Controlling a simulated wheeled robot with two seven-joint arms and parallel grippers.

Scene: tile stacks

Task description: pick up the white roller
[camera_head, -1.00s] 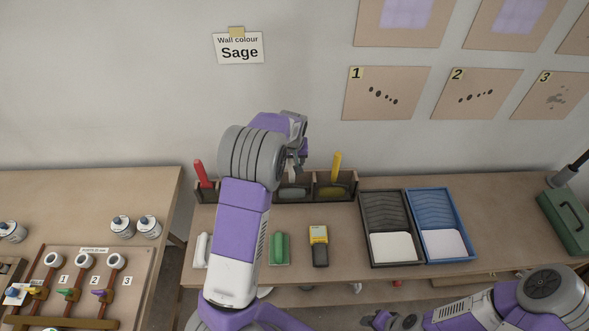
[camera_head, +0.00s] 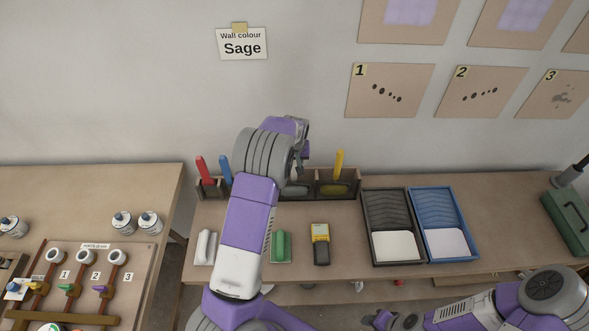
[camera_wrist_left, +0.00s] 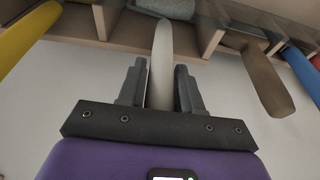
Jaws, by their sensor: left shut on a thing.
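The white roller shows its pale handle (camera_wrist_left: 161,65) in the left wrist view, standing between the fingers of my left gripper (camera_wrist_left: 160,88). The gripper is shut on this handle. A grey-green roller head (camera_wrist_left: 165,8) shows at the handle's far end, within the rack. In the head view my left gripper (camera_head: 300,150) is above the wooden rack (camera_head: 338,194) at the back of the table, and my arm hides part of the rack. My right arm is at the lower right; its gripper (camera_head: 388,320) is partly cut off by the bottom edge.
Red (camera_head: 204,170), blue (camera_head: 225,167) and yellow (camera_head: 339,162) handles stand in the rack beside. A brown handle (camera_wrist_left: 262,80) also shows in the left wrist view. A black tray (camera_head: 367,225) and a blue tray (camera_head: 467,230) lie to the right.

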